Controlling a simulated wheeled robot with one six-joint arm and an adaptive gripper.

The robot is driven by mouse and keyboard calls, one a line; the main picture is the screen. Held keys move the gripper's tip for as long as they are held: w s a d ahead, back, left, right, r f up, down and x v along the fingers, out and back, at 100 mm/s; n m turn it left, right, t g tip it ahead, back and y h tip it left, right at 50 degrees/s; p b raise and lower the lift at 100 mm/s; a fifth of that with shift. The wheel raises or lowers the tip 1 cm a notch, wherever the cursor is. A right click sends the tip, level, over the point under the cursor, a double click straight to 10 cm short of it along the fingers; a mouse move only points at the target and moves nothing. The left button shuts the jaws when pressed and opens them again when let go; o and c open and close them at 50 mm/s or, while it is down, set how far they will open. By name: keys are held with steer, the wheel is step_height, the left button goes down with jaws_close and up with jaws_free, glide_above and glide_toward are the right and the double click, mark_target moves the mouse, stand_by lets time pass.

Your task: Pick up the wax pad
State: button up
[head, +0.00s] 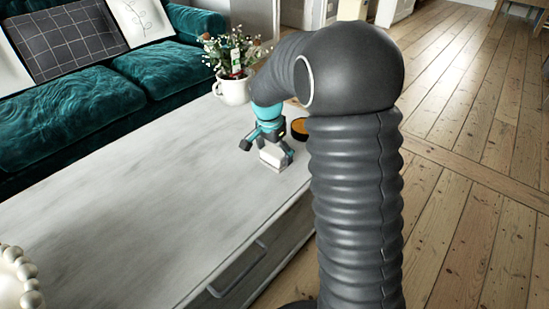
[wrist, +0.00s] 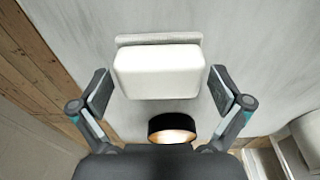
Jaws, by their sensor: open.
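The wax pad, as far as I can tell, is the white rounded block (head: 274,158) on the pale grey table, below my gripper (head: 267,147) in the head view. In the wrist view the white block (wrist: 158,72) has a thin grey layer along its far edge. My gripper (wrist: 160,92) is open, with one finger on each side of the block. Clear gaps show between the fingers and the block, and it is not held.
A round black item with an orange top (head: 300,128) sits close beside the block. A white flower mug (head: 234,90) stands farther back. White beads (head: 22,285) lie at the near left. The tabletop (head: 130,200) between is clear. A teal sofa (head: 90,95) runs behind.

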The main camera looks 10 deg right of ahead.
mark_target(277, 150)
steer(key=c, duration=1.1)
steer(key=shift+o, duration=0.2)
steer(key=shift+r, duration=0.5)
step_height(277, 150, up, 4)
steer(key=shift+d+f, duration=0.15)
steer(key=shift+f, duration=0.1)
steer(key=s+d+r, duration=0.5)
steer(key=d+r, duration=0.1)
steer(key=d, duration=0.4)
steer(key=shift+d+r+p, duration=0.15)
steer(key=shift+r+p, duration=0.1)
steer(key=shift+p, duration=0.05)
